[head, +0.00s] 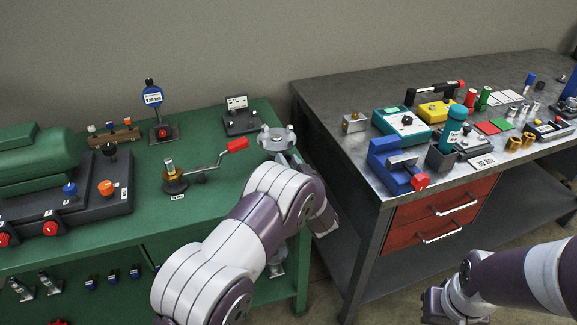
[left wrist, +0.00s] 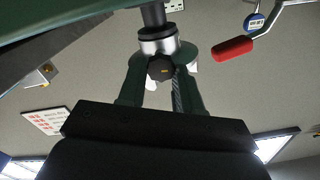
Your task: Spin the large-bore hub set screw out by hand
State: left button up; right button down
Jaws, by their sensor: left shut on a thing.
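In the left wrist view, my left gripper (left wrist: 160,72) is shut with a dark faceted knob-like screw head (left wrist: 160,68) between its fingers. The head sits against a bright metal collar (left wrist: 158,40) on a dark shaft (left wrist: 153,14). In the head view, a grey metal hub with upright posts (head: 275,138) stands at the right end of the green bench, just beyond my left arm. That arm hides the left fingers and the screw there. My right gripper (head: 440,305) is low at the right, away from the benches; its fingers are too unclear to read.
A crank with a red handle (head: 235,145) stands left of the hub; the handle also shows in the left wrist view (left wrist: 232,48). A dial gauge (head: 154,98) is behind. The grey bench (head: 330,85) at right holds a blue vise (head: 388,163) and several tools.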

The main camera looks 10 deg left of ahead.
pick_arm(q)
jog(key=n+b, duration=0.3)
jog(key=n, duration=0.3)
jog(key=shift+f+n+b, duration=0.15)
jog(key=shift+n+b, duration=0.15)
jog(key=shift+b, duration=0.05)
jog(key=n+b, duration=0.4)
jog(key=n, duration=0.1)
jog(key=shift+a+f, duration=0.1)
jog(key=shift+a, duration=0.05)
jog(key=n+b, duration=0.6)
jog(key=b, duration=0.1)
jog(key=n+b, duration=0.6)
jog(key=b, duration=0.1)
jog(key=shift+s+f+n, duration=0.15)
jog(key=shift+f+n, duration=0.05)
jog(key=shift+n, duration=0.1)
jog(key=shift+r+n+b, duration=0.2)
jog(key=shift+n+b, duration=0.8)
jog(key=shift+b, duration=0.3)
jog(key=o, duration=1)
jog(key=shift+o, duration=0.2)
